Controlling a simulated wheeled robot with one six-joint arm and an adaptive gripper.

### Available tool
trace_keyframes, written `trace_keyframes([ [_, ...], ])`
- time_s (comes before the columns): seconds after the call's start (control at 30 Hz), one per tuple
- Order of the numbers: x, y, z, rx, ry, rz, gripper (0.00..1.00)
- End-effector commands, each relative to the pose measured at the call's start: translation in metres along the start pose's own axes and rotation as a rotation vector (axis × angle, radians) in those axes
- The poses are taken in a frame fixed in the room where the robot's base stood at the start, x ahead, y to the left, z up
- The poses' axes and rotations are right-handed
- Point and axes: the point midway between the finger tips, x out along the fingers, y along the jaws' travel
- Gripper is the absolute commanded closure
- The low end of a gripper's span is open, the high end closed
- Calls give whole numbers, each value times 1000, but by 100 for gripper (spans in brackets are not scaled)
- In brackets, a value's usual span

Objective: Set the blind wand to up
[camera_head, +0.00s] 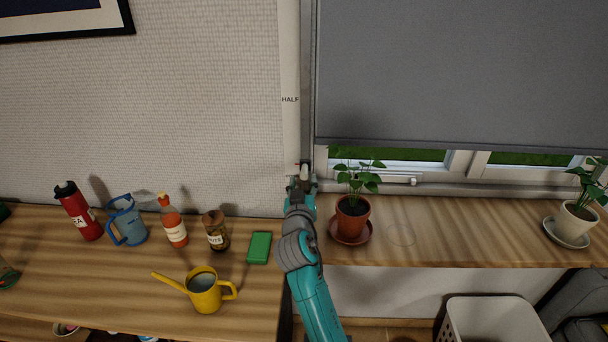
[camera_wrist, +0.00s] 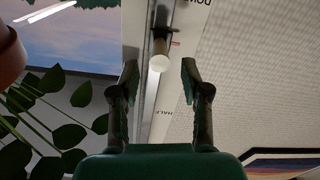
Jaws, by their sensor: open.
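The grey roller blind (camera_head: 450,75) covers most of the window, with a strip of glass showing below its lower edge. The blind wand (camera_wrist: 160,50) is a dark rod with a pale round end, beside a strip on the wall left of the blind. A HALF label (camera_head: 290,100) is on this strip in the head view. The wrist view shows HALF and, farther up the picture, a partly cut-off DOWN label (camera_wrist: 193,2), near the wand. My gripper (camera_head: 303,178) is open at the strip's lower part. In the wrist view its fingers (camera_wrist: 160,75) are on either side of the wand's end; I cannot tell whether they touch it.
A potted plant (camera_head: 352,212) stands on the sill close to the right of my gripper. A green box (camera_head: 259,248), a yellow watering can (camera_head: 205,292) and several bottles stand on the left counter (camera_head: 130,285). The sill (camera_head: 440,235) is clear between the two plants.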

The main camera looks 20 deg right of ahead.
Motion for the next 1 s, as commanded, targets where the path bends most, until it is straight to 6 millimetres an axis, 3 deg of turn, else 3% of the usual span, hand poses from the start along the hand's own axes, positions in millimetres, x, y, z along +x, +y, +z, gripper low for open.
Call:
trace_keyframes([
  [0.1,20,1,0,0,-1,1,54],
  [0.3,40,0,0,0,-1,0,54],
  [0.67,45,0,0,0,-1,0,54],
  [0.7,45,0,0,0,0,0,56],
  [0.87,45,0,0,0,-1,0,96],
  [1.0,45,0,0,0,-1,0,100],
])
